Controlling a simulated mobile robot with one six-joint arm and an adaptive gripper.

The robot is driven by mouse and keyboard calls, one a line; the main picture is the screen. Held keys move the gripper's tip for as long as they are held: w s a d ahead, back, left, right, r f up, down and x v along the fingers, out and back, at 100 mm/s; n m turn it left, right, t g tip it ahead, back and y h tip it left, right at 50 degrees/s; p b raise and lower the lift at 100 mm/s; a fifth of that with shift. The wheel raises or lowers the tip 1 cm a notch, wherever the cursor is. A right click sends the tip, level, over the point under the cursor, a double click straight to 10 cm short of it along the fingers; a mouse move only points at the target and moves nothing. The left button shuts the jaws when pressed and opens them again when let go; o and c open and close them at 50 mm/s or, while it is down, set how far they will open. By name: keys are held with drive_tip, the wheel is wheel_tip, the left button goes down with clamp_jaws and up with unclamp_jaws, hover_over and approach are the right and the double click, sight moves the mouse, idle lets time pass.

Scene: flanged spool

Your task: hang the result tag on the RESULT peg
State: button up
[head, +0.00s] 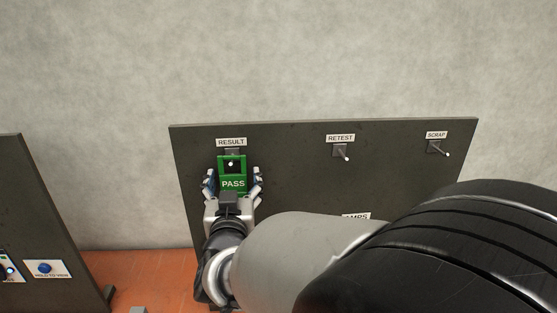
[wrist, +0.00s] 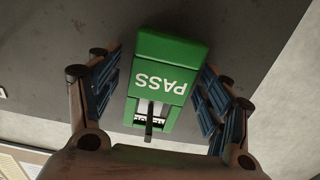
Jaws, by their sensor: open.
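The green result tag (head: 233,184), marked PASS, is upright just below the RESULT label (head: 231,142) on the dark board. The white tip of the RESULT peg (head: 231,163) shows within the opening in the tag's upper part. In the wrist view the tag (wrist: 170,60) appears upside down, and a dark bar, which looks like the peg (wrist: 149,130), passes through its opening. My gripper (head: 232,183) is open, with one finger on each side of the tag. In the wrist view, gaps show between the tag and both blue finger pads.
The RETEST peg (head: 341,152) and the SCRAP peg (head: 440,149) are bare on the same board (head: 290,180). My arm covers the board's lower right. Another dark panel (head: 30,200) with a blue button (head: 44,268) stands at left. The wall above is clear.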

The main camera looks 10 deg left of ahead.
drive_tip(key=v, duration=1.2)
drive_tip(key=s+d+f+g, duration=0.25)
drive_tip(key=d+g, duration=0.45)
drive_tip(key=d, duration=0.5)
drive_tip(key=s+d+f+m+g+h, duration=0.1)
drive_tip(key=s+d+f+g+h, duration=0.1)
drive_tip(key=s+d, duration=0.5)
drive_tip(key=s+d+f+m+g+h, duration=0.1)
drive_tip(key=s+d+f+g+h, duration=0.1)
drive_tip(key=s+d, duration=0.6)
wheel_tip(320, 180, down, 2)
drive_tip(key=shift+s+d+f+m+g, duration=0.3)
drive_tip(key=shift+d+m+g, duration=0.1)
drive_tip(key=shift+d+g, duration=0.65)
